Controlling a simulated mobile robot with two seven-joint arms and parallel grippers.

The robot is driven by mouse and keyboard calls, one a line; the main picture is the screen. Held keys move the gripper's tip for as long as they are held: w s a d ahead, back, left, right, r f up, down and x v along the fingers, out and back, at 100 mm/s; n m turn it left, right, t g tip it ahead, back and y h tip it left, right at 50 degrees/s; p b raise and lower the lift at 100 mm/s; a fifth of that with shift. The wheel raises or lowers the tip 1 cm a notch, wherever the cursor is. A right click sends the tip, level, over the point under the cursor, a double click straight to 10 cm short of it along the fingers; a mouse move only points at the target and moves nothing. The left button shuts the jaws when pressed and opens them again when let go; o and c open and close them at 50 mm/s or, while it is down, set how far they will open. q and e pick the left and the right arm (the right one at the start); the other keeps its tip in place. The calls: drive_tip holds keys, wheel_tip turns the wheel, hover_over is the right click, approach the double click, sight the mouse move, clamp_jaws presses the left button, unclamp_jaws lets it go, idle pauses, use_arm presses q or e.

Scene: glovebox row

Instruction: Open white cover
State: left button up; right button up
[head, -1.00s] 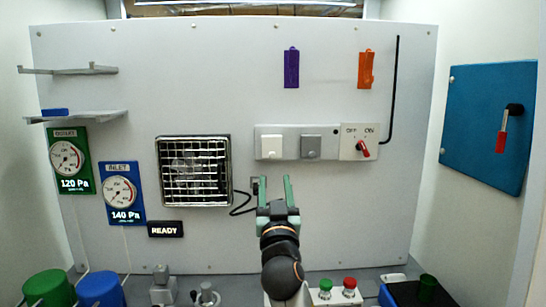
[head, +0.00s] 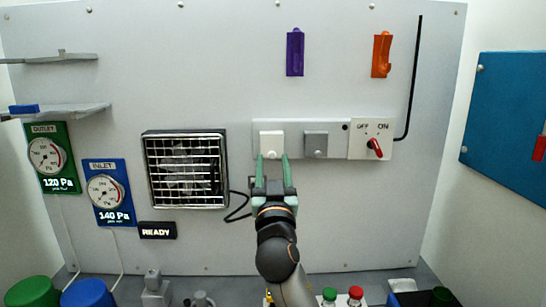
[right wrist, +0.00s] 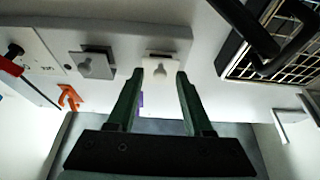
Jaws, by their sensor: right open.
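The white cover (head: 271,144) is a small white block at the left end of a pale panel on the wall. It looks closed. It also shows in the right wrist view (right wrist: 161,70), where the picture is turned over. My right gripper (head: 272,164) is open and empty, with its two green fingers pointing at the wall just below the cover. In the right wrist view its fingertips (right wrist: 160,80) lie on either side of the cover's lower picture edge. Whether they touch it I cannot tell. My left gripper is not in view.
A grey cover (head: 315,144) sits right of the white one, then a red OFF/ON switch (head: 375,148). A caged fan (head: 186,170) is to the left. Purple (head: 295,54) and orange (head: 382,55) holders hang above. Green and red buttons (head: 355,293) stand below.

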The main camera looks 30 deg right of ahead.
drive_tip(key=shift+w+d+r, duration=0.1)
drive_tip(key=shift+w+r, duration=0.05)
drive_tip(key=shift+w, duration=0.05)
drive_tip(key=shift+c, duration=0.3)
clamp_jaws()
idle(0.3)
